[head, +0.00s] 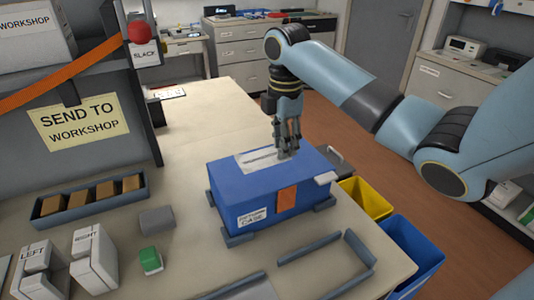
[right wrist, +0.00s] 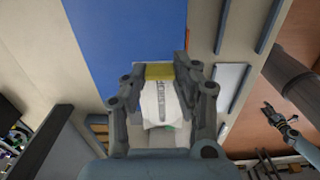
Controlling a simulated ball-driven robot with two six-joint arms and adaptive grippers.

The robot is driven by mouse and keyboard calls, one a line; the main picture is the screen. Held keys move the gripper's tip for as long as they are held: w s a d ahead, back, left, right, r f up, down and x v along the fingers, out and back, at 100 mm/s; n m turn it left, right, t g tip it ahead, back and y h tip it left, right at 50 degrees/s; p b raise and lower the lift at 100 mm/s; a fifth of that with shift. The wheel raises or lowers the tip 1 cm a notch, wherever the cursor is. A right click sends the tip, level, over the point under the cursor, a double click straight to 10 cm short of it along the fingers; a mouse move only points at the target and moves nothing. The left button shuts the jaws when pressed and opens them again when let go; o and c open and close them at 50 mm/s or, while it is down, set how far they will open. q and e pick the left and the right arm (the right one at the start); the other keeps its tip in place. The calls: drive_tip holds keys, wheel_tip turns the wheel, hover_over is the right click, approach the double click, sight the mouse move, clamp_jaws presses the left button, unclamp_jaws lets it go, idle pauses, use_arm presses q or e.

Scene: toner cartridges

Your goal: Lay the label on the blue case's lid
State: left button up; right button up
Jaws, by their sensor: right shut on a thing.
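The blue case (head: 270,195) stands on the table with its lid shut, an orange latch and a small lettered tag on its front. A white label (head: 256,161) with a grey strip appears flat at the lid's top; I cannot tell whether it touches the lid. My right gripper (head: 288,153) points down over the lid at the label's right end. In the right wrist view, the gripper (right wrist: 160,95) is shut on the white label (right wrist: 152,108), with the blue lid (right wrist: 125,35) beyond. My left gripper is not in the head view.
Grey corner rails (head: 240,239) hold the case's base. A yellow bin (head: 366,199) and a blue bin (head: 410,248) stand off the table's right edge. LEFT and RIGHT blocks (head: 92,262), a green-topped block (head: 150,261) and a tray (head: 60,216) lie left.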

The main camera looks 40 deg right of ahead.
sight(272, 155)
drive_tip(key=w, duration=0.1)
drive_tip(key=w+f, duration=0.1)
drive_tip(key=shift+w+d+f, duration=0.1)
drive_tip(key=shift+w+f, duration=0.15)
drive_tip(key=shift+w, duration=0.15)
drive_tip(key=shift+w+d+f, duration=0.45)
drive_tip(key=shift+w+f, duration=0.15)
drive_tip(key=shift+w, duration=0.2)
drive_tip(key=shift+d+f, duration=0.1)
drive_tip(key=shift+f, duration=0.05)
wheel_tip(272, 155, down, 3)
drive_tip(key=shift+w+f+p, duration=0.15)
drive_tip(key=shift+f+p, duration=0.05)
drive_tip(key=shift+p, duration=0.1)
drive_tip(key=shift+f, duration=0.25)
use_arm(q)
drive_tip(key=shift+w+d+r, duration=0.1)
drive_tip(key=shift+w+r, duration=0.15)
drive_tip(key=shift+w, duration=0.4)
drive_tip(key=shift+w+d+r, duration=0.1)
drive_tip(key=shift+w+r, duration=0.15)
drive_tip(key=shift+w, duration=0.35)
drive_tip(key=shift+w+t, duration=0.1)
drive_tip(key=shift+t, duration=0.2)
